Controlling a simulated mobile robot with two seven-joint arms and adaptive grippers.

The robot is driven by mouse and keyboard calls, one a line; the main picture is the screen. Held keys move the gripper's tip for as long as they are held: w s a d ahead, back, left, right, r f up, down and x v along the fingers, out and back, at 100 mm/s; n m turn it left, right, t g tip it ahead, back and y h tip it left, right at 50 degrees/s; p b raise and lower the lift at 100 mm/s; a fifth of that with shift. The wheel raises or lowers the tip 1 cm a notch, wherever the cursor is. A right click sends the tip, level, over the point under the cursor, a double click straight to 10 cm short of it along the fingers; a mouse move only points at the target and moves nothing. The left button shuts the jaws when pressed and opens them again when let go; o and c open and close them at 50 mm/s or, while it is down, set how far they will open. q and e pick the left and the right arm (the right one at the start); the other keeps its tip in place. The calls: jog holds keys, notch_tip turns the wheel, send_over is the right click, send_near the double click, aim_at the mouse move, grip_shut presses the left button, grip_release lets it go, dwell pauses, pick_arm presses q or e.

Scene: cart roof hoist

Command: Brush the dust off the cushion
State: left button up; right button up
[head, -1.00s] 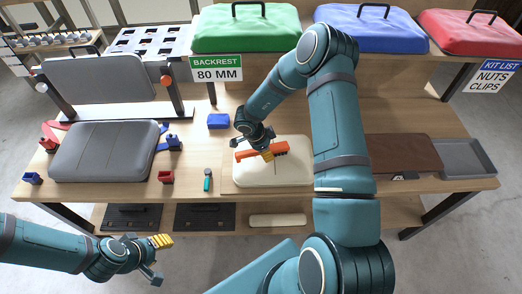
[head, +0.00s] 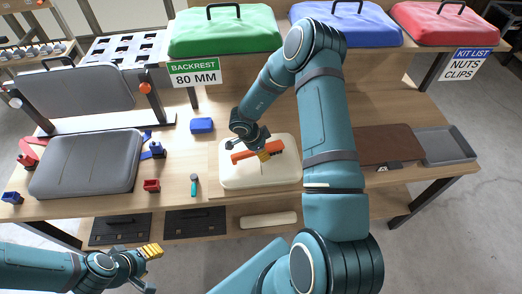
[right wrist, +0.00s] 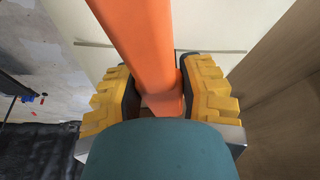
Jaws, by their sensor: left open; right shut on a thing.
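A cream cushion (head: 235,178) lies on a board at the middle of the bench; it also shows behind the jaws in the right wrist view (right wrist: 215,22). My right gripper (head: 262,152) is over the cushion, shut on the orange handle of a brush (head: 243,155). In the right wrist view the handle (right wrist: 145,45) stands between the yellow finger pads of the right gripper (right wrist: 160,95). The bristles are hard to make out, so I cannot tell whether they touch the cushion. My left gripper (head: 150,265) is open and empty, in front of the bench's front edge.
A grey seat cushion (head: 85,163) and a grey backrest (head: 90,92) are at left. Red (head: 151,185) and blue (head: 202,125) blocks and a teal-handled tool (head: 194,185) lie nearby. A brown pad (head: 385,146) and grey tray (head: 446,145) are at right. Green, blue and red cases line the back shelf.

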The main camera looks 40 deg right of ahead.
jog(key=shift+w+a, duration=1.75)
jog(key=shift+a, duration=1.1)
jog(key=shift+w+a, duration=1.7)
jog(key=shift+a, duration=1.15)
jog(key=shift+w+a, duration=1.75)
jog(key=shift+a, duration=1.1)
jog(key=shift+r, duration=0.1)
notch_tip(320, 180, up, 9)
jog(key=s+a+n+t+y+b, duration=0.1)
jog(key=s+n+b, duration=0.3)
jog(key=n, duration=0.6)
jog(key=s+a+f+n+t+y+b, duration=0.1)
jog(key=s+n+t+y+b, duration=0.1)
jog(key=s+n+t+b, duration=0.2)
jog(key=shift+s+a+n+y+b, duration=0.25)
jog(key=shift+s+n+b, duration=0.55)
jog(key=shift+n+b, duration=1.9)
